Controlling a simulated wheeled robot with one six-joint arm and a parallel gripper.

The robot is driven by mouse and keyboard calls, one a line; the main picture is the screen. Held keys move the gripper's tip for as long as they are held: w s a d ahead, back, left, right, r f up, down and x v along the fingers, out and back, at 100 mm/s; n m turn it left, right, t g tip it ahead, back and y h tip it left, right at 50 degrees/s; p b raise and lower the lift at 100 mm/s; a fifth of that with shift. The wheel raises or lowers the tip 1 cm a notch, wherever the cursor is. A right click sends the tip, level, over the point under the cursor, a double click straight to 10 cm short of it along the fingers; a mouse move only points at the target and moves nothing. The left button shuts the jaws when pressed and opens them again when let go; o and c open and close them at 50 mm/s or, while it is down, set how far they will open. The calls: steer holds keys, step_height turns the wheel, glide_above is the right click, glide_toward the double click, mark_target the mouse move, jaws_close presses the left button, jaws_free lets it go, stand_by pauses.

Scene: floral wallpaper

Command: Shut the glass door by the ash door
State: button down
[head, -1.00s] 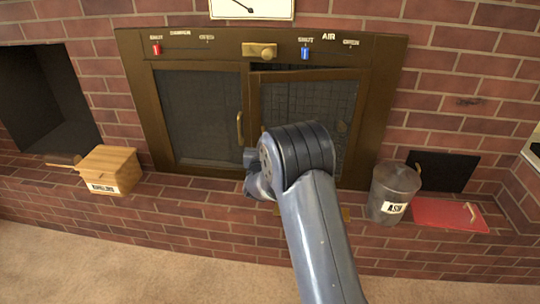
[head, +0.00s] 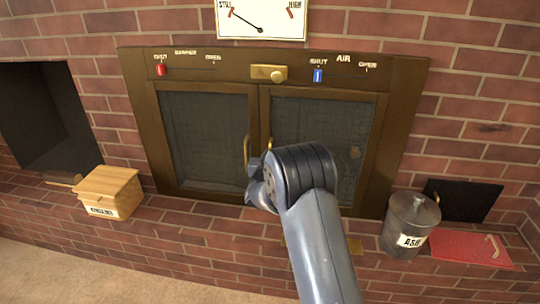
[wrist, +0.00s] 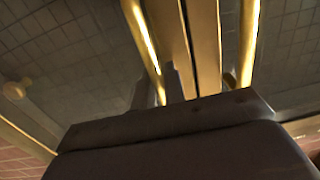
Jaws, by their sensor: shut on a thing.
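The right glass door (head: 325,120), on the side of the ash bucket and the small dark square, looks flush with the left glass door (head: 205,130) in the brass-brown frame. My gripper (wrist: 157,90) is shut on the right door's brass handle (wrist: 143,40), which runs between its two fingers in the wrist view.
An ash bucket (head: 409,220) stands right of the stove on the brick ledge. A wooden box (head: 108,190) sits at left. Red and blue sliders (head: 318,75) are above.

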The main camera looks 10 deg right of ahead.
steer(key=shift+w+r, duration=0.1)
steer(key=shift+r, duration=0.1)
steer(key=c, duration=1.6)
jaws_free()
steer(key=shift+w+f, duration=0.1)
steer(key=shift+f, duration=0.05)
steer(key=p+v, duration=0.1)
steer(key=v, duration=1)
steer(key=shift+p, duration=0.35)
steer(key=shift+w+d, duration=0.1)
steer(key=b+x, duration=0.1)
steer(key=x, duration=0.9)
steer(key=shift+w+d+f+b, duration=0.1)
steer(key=shift+w+b, duration=0.25)
steer(key=shift+b, duration=0.05)
steer(key=shift+s, duration=0.55)
